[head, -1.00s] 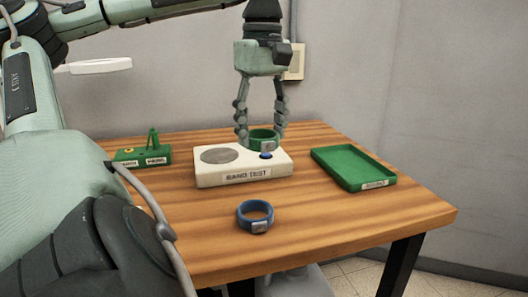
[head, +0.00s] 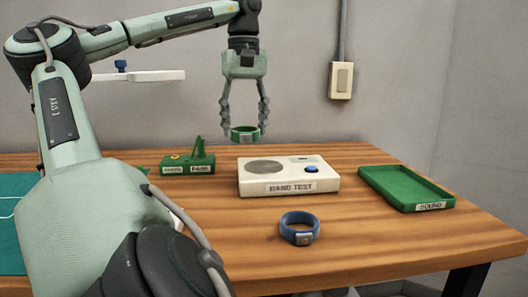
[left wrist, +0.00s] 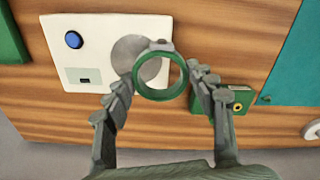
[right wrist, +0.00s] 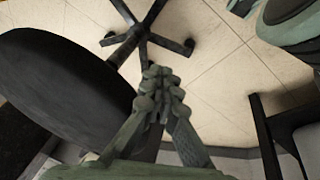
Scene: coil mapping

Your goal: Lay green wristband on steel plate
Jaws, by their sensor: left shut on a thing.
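The green wristband (head: 245,138) is a ring with a small grey face. My left gripper (head: 245,129) is shut on it, with a finger on either side, and holds it in the air behind and slightly left of the white tester box. The round grey steel plate (head: 265,167) is set in the left part of the box's top. In the left wrist view the wristband (left wrist: 160,97) partly overlaps the right edge of the steel plate (left wrist: 128,58). My right gripper (right wrist: 162,80) shows only in the right wrist view, fingers together and empty, above the floor.
The tester box (head: 290,188) reads BAND TEST and has a blue button (head: 311,169). A blue wristband (head: 299,230) lies in front of it. A green tray (head: 408,190) labelled SOUND stands right, a small green stand (head: 188,164) left. A stool (right wrist: 60,90) is near my right gripper.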

